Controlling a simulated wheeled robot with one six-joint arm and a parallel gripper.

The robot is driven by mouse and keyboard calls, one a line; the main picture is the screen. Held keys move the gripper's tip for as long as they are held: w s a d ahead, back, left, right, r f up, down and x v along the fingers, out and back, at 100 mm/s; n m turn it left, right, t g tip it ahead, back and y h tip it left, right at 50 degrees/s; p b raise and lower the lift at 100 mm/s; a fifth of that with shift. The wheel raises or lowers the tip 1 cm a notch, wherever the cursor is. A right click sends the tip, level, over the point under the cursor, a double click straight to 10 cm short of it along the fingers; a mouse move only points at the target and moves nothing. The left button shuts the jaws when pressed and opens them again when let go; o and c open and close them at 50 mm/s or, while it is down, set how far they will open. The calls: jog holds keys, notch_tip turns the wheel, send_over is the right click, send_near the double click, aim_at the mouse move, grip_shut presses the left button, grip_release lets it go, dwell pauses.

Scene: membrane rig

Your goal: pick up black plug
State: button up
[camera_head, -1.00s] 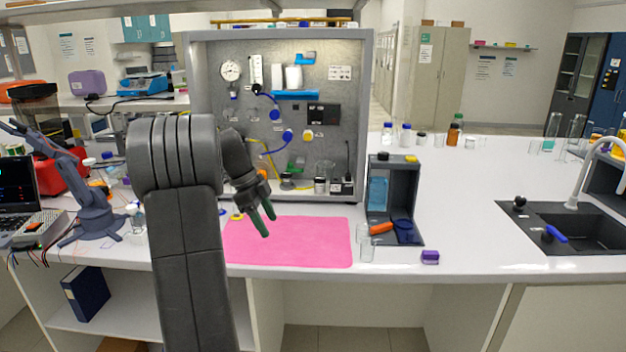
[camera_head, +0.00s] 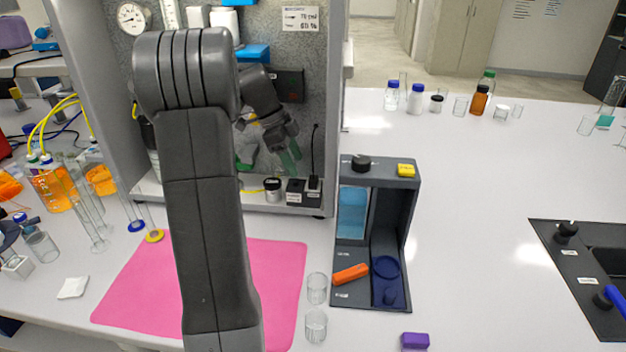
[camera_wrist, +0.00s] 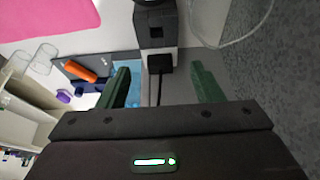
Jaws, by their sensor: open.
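The black plug (camera_head: 315,183) sits at the foot of the metal panel, at its right end, with a thin black cable rising from it. In the wrist view, the black plug (camera_wrist: 160,63) shows between the green fingertips, with its cable running down toward the palm. It is seated at a small white-and-dark block. My gripper (camera_head: 268,160) is open and empty, in front of the panel, up and left of the plug in the head view. In the wrist view my gripper (camera_wrist: 159,70) has one finger either side of the plug, with visible gaps; I cannot tell the depth between them.
A dark labelled box (camera_head: 295,191) and a small jar (camera_head: 272,189) stand left of the plug. A grey open stand (camera_head: 402,235) with an orange item is to the right. Glass beakers (camera_head: 317,288) stand by the pink mat (camera_head: 135,295).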

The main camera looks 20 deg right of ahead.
aim_at(317, 179)
jog(key=shift+s+d+r, duration=0.1)
jog(key=shift+s+d, duration=0.55)
jog(key=shift+d, duration=0.2)
jog(key=x, duration=0.2)
jog(key=p+x, duration=0.1)
jog(key=x, duration=0.1)
jog(key=shift+s+d, duration=0.3)
jog(key=shift+d, duration=0.15)
jog(key=shift+s+d+f, duration=0.1)
jog(key=shift+d+f, duration=0.05)
jog(key=shift+f, duration=0.35)
jog(key=c, duration=1.1)
jog(key=shift+o, duration=0.2)
jog(key=shift+r, duration=0.45)
jog(key=v, duration=0.1)
jog(key=b+v, duration=0.1)
jog(key=shift+s+r, duration=0.2)
jog(key=shift+r, duration=0.1)
jog(key=s+a+b, duration=0.3)
jog(key=s+a, duration=0.1)
jog(key=a, duration=1.2)
jog(key=shift+a+b, duration=0.3)
jog(key=shift+a, duration=0.1)
